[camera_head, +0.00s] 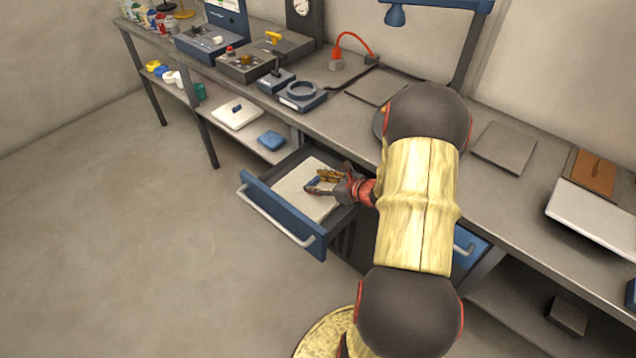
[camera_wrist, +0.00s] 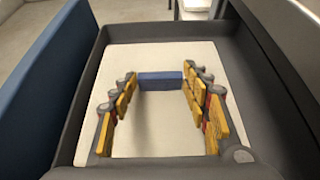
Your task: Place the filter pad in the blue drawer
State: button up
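The blue-fronted drawer (camera_head: 283,213) is pulled open under the bench. A flat cream-white pad, likely the filter pad (camera_head: 288,188), lies inside it and covers most of its floor. The pad also shows in the wrist view (camera_wrist: 160,58), within the drawer's dark walls (camera_wrist: 84,105). A small blue block, like a handle (camera_wrist: 161,80), stands on the pad. My gripper (camera_head: 323,183) reaches into the drawer over the pad. In the wrist view its fingers (camera_wrist: 160,78) are apart, with the block between their tips. Whether they press on it cannot be told.
The bench top (camera_head: 337,108) runs above the drawer, with several devices at its left. A lower shelf holds a similar white plate (camera_head: 237,114) and a blue item (camera_head: 271,140). Another blue front (camera_head: 468,248) shows right of my arm. The floor at left is clear.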

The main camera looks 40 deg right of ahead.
jog(key=o, duration=0.3)
jog(key=shift+o, duration=0.2)
jog(key=shift+r, duration=0.15)
jog(key=shift+s+r+p, duration=0.15)
jog(key=shift+r+p, duration=0.05)
jog(key=shift+p, duration=0.1)
jog(key=a+p+v, duration=0.1)
jog(key=p+v, duration=0.3)
jog(key=v, duration=0.8)
jog(key=w+a+r+n+g+y, duration=0.1)
jog(key=a+r+n+g+y, duration=0.1)
jog(key=a+r+n, duration=0.35)
jog(key=w+a+r+n+g+y, duration=0.1)
jog(key=a+r+n+g, duration=0.15)
jog(key=a+n, duration=0.5)
jog(key=w+a+r+n+g+y, duration=0.15)
jog(key=a+r+n, duration=0.3)
jog(key=a, duration=0.45)
jog(key=s+a+r+n+h, duration=0.5)
jog(key=s+a+r+n, duration=0.4)
jog(key=n, duration=0.8)
notch_tip(320, 180, up, 3)
jog(key=s, duration=0.2)
jog(key=shift+s+r+g, duration=0.2)
jog(key=shift+s+g, duration=0.2)
